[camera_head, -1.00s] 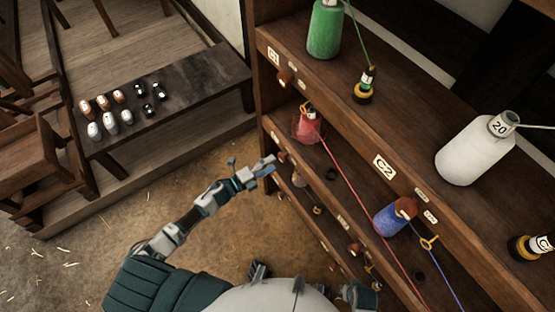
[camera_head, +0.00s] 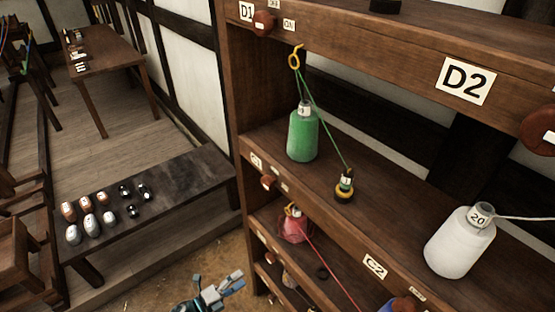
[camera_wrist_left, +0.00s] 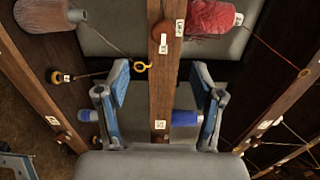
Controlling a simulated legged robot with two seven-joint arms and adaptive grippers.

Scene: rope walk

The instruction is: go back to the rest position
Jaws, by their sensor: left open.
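My left gripper (camera_head: 222,292) shows at the bottom edge of the head view, in front of the left end of the shelf rack (camera_head: 240,110). Its jaws are apart, with nothing between the fingertips. In the left wrist view the two blue-padded fingers (camera_wrist_left: 160,92) stand wide apart. A shelf board and a blue spool (camera_wrist_left: 185,118) show in the gap, beyond the fingers. The rest of my left arm is below the head picture.
The rack holds a green spool (camera_head: 303,136), a white spool (camera_head: 459,243) and a red spool (camera_head: 295,226) with lines running off. A dark bench (camera_head: 175,192) with several small bobbins stands at left. Some floor (camera_head: 150,285) between bench and rack is clear.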

